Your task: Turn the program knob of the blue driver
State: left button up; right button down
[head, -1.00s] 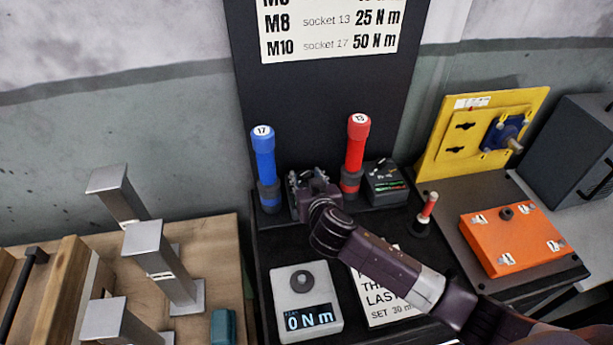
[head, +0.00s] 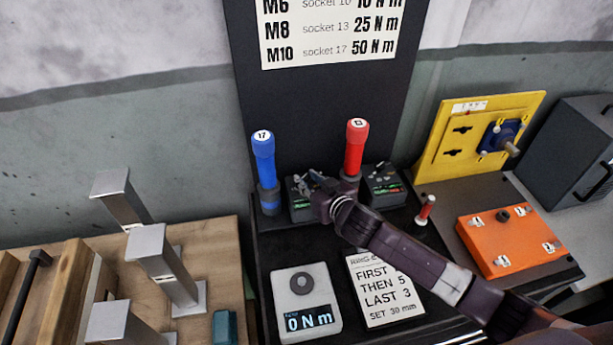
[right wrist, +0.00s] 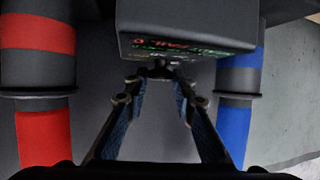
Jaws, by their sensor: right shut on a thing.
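The blue driver (head: 263,150), marked 17 on its cap, stands upright at the back of the dark bench; its blue body also shows at the right of the right wrist view (right wrist: 234,130). A small dark control box (head: 299,211) with a lit display stands just right of it; the display shows red and green text in the right wrist view (right wrist: 190,38). My right gripper (head: 317,181) is at this box, between the blue and red drivers. Its fingertips (right wrist: 160,72) come together at the box on a small knob, mostly hidden by them. My left gripper is out of view.
The red driver (head: 356,148) stands close on the right, behind my right wrist, with a second control box (head: 384,188) beside it. In front are a torque tester (head: 292,325) reading 0 N m and a card (head: 384,300). An orange box (head: 509,240) is at the right.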

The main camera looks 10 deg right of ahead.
jog(key=shift+w+d+r+n+g+y+p, duration=0.15)
jog(key=shift+n+g+y+p, duration=0.15)
jog(key=shift+n+y, duration=0.3)
jog(key=shift+d+f+n+g+y+p, duration=0.15)
jog(key=shift+n+y+p, duration=0.25)
jog(key=shift+y, duration=0.2)
jog(key=shift+w+d+r+n+g+y+p, duration=0.15)
jog(key=shift+n+g+y+p, duration=0.1)
jog(key=shift+n+y, duration=0.35)
jog(key=shift+n+g, duration=0.3)
jog(key=shift+n, duration=0.1)
jog(key=shift+n+g+y, duration=0.4)
jog(key=shift+n+y, duration=0.2)
jog(key=shift+y, duration=0.4)
jog(key=c, duration=1.7)
grip_release()
jog(key=shift+s+d, duration=0.1)
jog(key=v, duration=1.1)
jog(key=shift+s+d+r, duration=0.1)
jog(key=shift+s+d, duration=0.1)
jog(key=shift+s, duration=0.15)
